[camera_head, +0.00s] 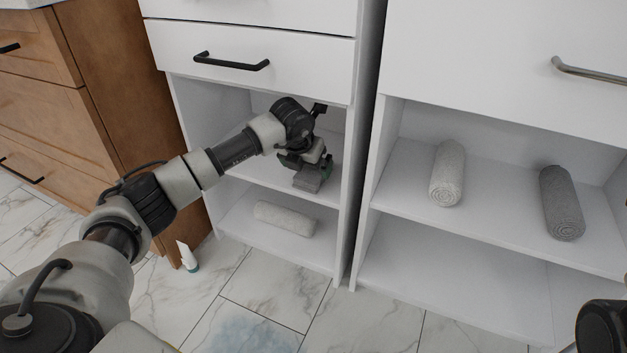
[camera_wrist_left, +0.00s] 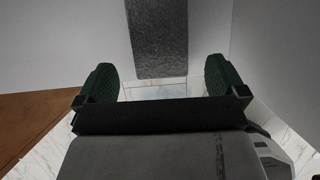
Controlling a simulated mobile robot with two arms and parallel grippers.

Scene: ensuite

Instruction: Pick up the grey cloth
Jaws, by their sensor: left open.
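A dark grey, rough-textured cloth (camera_wrist_left: 158,38) shows in the left wrist view, ahead of my left gripper and between the lines of its two green-padded fingers. Its near end stops about level with the fingertips, and its far end runs out of the picture. My left gripper (camera_head: 308,174) is inside the open left cabinet, over its upper shelf, in the head view; it also shows in the left wrist view (camera_wrist_left: 161,82). The fingers are apart, with visible gaps to the cloth. In the head view, the gripper and arm hide most of this spot. My right gripper does not show.
A dark grey roll (camera_head: 561,203) and a light roll (camera_head: 447,173) lie on the right cabinet's shelf. Another light roll (camera_head: 285,219) lies on the left cabinet's bottom. Cabinet walls and a drawer (camera_head: 250,85) close in around my left arm. A white tube (camera_head: 187,256) stands on the floor.

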